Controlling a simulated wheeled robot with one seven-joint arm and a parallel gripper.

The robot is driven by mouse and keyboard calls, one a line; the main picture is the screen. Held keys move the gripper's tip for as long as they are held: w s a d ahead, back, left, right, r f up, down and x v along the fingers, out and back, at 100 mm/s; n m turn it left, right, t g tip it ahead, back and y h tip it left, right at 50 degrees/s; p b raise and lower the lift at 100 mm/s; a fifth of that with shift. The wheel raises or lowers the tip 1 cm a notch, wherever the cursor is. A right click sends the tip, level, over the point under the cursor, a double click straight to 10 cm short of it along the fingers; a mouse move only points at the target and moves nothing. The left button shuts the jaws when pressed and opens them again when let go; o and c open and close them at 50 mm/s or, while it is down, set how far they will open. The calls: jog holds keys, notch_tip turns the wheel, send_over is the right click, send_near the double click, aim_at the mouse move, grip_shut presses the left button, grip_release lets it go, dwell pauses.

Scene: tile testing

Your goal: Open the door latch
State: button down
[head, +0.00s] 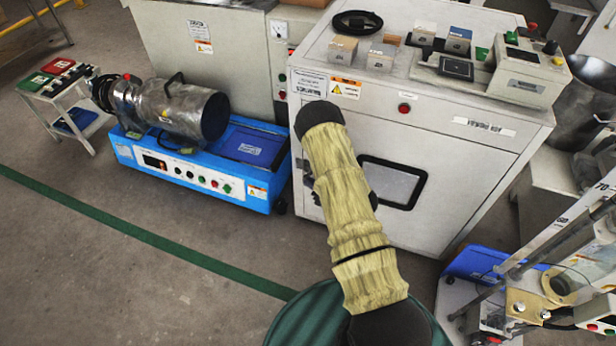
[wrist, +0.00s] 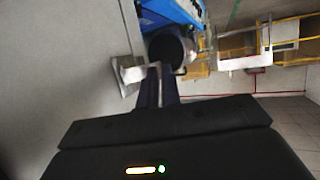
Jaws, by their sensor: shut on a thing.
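In the wrist view, the pale door surface (wrist: 60,70) fills the left side. A metal door latch (wrist: 126,76) stands out from it. My gripper (wrist: 158,84) is at the latch with its dark fingers close together, shut on the latch's handle part. The fingers cover most of the gripped part.
A blue machine (head: 200,165) with a metal cylinder stands left of the cabinet. Boxes and a scale-like device (head: 525,70) sit on the cabinet top. A test stand (head: 560,280) is at the right. The floor at the left front is clear.

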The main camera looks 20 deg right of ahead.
jog(key=shift+d+n+g+y+p, duration=0.3)
jog(key=shift+d+n+y+p, duration=0.15)
jog(key=shift+n+y, duration=0.25)
jog(key=c, duration=1.6)
grip_release()
jog(key=shift+s, duration=0.1)
jog(key=p+v, duration=0.5)
jog(key=v, duration=1.2)
jog(key=shift+r, duration=0.15)
jog(key=shift+d+p, duration=0.15)
jog(key=shift+p, duration=0.15)
